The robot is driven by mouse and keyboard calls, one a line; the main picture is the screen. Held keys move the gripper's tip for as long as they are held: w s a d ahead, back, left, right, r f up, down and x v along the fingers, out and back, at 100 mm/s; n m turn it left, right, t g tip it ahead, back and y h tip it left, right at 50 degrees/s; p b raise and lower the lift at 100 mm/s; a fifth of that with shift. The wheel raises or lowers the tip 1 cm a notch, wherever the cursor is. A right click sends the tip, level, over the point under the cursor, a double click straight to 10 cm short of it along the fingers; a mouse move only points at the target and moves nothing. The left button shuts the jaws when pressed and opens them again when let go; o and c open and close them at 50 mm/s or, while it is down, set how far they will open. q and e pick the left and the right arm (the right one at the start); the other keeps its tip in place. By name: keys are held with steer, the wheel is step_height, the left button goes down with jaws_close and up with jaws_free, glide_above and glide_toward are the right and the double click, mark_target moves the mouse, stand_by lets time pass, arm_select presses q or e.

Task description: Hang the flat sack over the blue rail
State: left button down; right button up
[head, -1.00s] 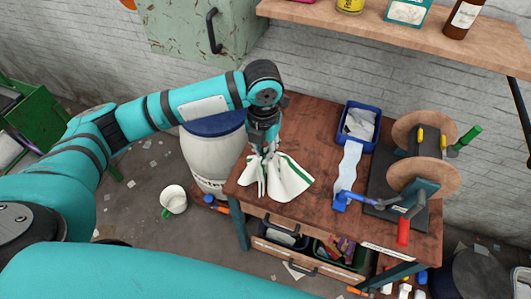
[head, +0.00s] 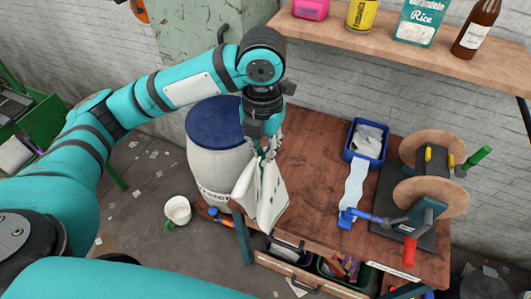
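The flat sack (head: 264,192) is white cloth with a green stripe. It hangs in folds, tilted, from my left gripper (head: 267,146) in front of the white barrel and the table's left edge. The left gripper is shut on the sack's upper part; the sack and wrist partly hide its fingertips. I cannot make out a blue rail in this view. My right gripper is not in view.
A wooden table (head: 318,165) holds a blue bin (head: 352,152) and a machine with brown discs (head: 431,199). A white barrel with a blue lid (head: 214,122) stands left of it. A shelf (head: 400,57) with goods is above. The table's left half is clear.

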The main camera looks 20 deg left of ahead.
arm_select(q)
step_height(320, 180, up, 7)
steer(key=s, duration=0.2)
steer(key=shift+s, duration=0.35)
steer(key=shift+r, duration=0.1)
stand_by(0.9)
